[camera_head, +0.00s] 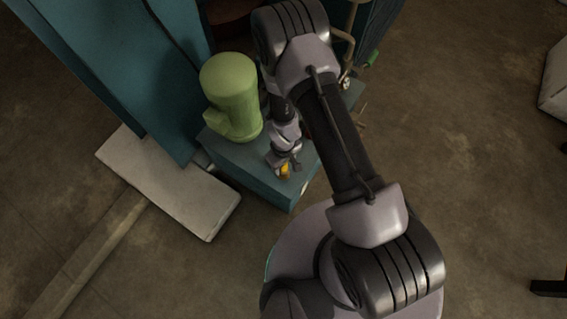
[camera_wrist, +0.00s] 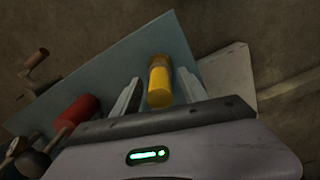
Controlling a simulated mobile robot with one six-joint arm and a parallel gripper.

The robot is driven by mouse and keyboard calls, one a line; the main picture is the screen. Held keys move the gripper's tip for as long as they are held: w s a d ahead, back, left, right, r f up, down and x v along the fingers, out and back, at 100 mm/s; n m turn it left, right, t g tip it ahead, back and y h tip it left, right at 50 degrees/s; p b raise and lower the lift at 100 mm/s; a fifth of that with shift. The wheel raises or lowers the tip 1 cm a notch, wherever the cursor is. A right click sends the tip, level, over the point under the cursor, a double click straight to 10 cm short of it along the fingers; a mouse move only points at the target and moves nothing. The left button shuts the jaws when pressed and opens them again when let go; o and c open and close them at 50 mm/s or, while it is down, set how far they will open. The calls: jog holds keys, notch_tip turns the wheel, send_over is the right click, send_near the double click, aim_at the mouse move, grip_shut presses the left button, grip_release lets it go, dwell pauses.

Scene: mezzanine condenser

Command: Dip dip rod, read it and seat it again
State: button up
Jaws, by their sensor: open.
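The dip rod's yellow handle (camera_wrist: 160,82) stands up from the teal box top in the wrist view. It also shows as a small orange-yellow spot (camera_head: 284,170) near the front corner of the teal box in the head view. My gripper (camera_wrist: 158,90) is open, with one finger on each side of the yellow handle; I cannot tell whether either finger touches it. In the head view my gripper (camera_head: 284,164) is over the box's front part. The rod below the handle is hidden.
A green motor-like cylinder (camera_head: 231,95) stands on the teal box (camera_head: 262,182) left of my gripper. A red cylinder (camera_wrist: 77,113) and brown-handled valves (camera_wrist: 38,62) lie to the left in the wrist view.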

notch_tip(320, 180, up, 17)
jog(key=p, duration=0.7)
jog(key=shift+f, duration=0.1)
jog(key=w+d+r+m+t+y, duration=0.1)
jog(key=d+r+m, duration=0.15)
jog(key=r, duration=1.05)
jog(key=w+d+r+m+t, duration=0.15)
jog(key=r+m, duration=0.25)
jog(key=r, duration=0.9)
jog(key=s+d+r+m+t, duration=0.1)
jog(key=s+r+m, duration=0.1)
jog(key=s+r, duration=0.5)
jog(key=s+d+r+m+t+y, duration=0.1)
jog(key=s+r+m+t, duration=0.1)
jog(key=s+r, duration=0.4)
jog(key=shift+s+d+r+m, duration=0.4)
jog(key=shift+r+m, duration=0.25)
jog(key=shift+r, duration=0.1)
